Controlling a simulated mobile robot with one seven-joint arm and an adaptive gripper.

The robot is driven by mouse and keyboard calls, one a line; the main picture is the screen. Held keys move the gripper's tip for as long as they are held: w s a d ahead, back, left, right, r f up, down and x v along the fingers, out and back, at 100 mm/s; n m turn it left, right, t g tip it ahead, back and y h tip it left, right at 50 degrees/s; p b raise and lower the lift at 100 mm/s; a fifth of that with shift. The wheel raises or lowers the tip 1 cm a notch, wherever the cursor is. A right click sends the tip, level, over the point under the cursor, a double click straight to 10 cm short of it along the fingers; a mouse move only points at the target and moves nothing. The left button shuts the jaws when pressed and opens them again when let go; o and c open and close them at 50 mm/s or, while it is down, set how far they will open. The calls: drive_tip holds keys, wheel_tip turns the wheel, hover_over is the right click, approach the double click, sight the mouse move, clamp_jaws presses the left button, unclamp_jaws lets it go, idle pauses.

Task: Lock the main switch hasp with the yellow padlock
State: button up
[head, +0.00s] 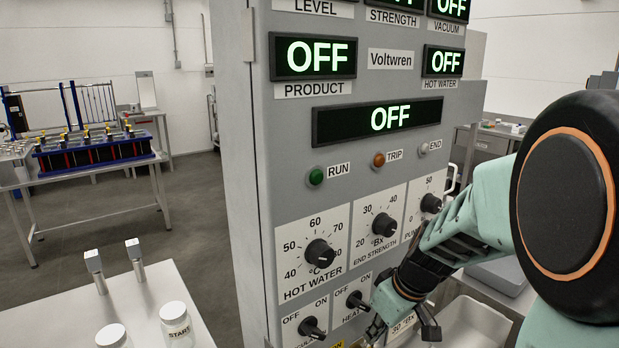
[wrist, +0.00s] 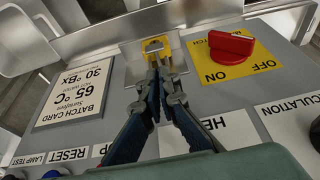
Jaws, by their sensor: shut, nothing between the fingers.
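My gripper (wrist: 159,68) is shut and empty. In the wrist view its tips are at the lower edge of a yellow padlock-like piece (wrist: 156,43), over a metal bracket plate (wrist: 133,52); whether they touch is unclear. I cannot tell whether the yellow piece is a padlock through a hasp, as the fingers cover its lower part. To its right a red rotary switch (wrist: 231,46) sits on a yellow plate (wrist: 252,72) marked ON and OFF. In the head view my gripper (head: 398,327) is low at the panel's right, and the switch and yellow piece are hidden.
A batch card (wrist: 75,92) is left of the bracket. The grey control panel (head: 300,190) carries knobs, lamps and displays reading OFF. A white table (head: 150,300) with jars stands at the lower left. A pale bin (head: 470,325) is beside my arm.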

drive_tip(key=shift+f+b, duration=0.9)
drive_tip(key=shift+b, duration=0.2)
drive_tip(key=shift+r, duration=0.1)
idle(0.5)
drive_tip(key=shift+r+p, duration=1.6)
drive_tip(key=shift+r, duration=0.85)
drive_tip(key=shift+d, duration=0.1)
